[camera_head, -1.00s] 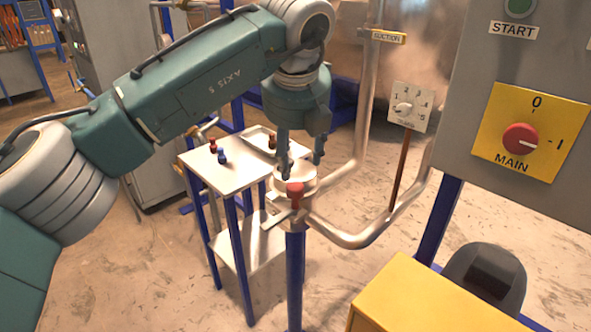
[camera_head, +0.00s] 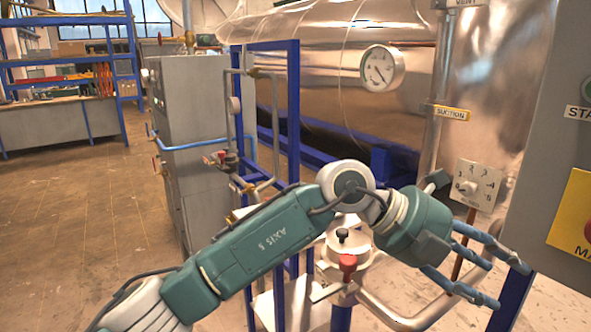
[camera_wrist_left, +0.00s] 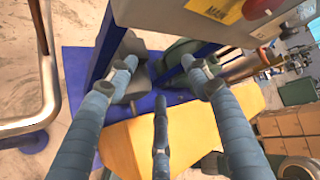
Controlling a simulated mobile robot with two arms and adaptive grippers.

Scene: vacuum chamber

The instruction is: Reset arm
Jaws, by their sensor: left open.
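My left arm comes in from the left in the head view, with its gripper (camera_head: 476,273) out to the right, in front of the suction pipe. Its blue fingers are spread open and hold nothing. In the left wrist view the spread fingers (camera_wrist_left: 157,95) point towards the grey control cabinet, with a yellow block (camera_wrist_left: 140,142) behind them. A round metal port (camera_head: 345,247) with a black knob and a red-handled valve (camera_head: 348,264) stands left of the gripper. The gripper is apart from it. My right gripper is not in view.
The control cabinet (camera_head: 562,140) stands close on the right, near the fingers. A dial plate (camera_head: 478,188), a gauge (camera_head: 382,68) and the suction pipe (camera_head: 443,110) are behind the arm. Open floor (camera_head: 85,215) lies at the left.

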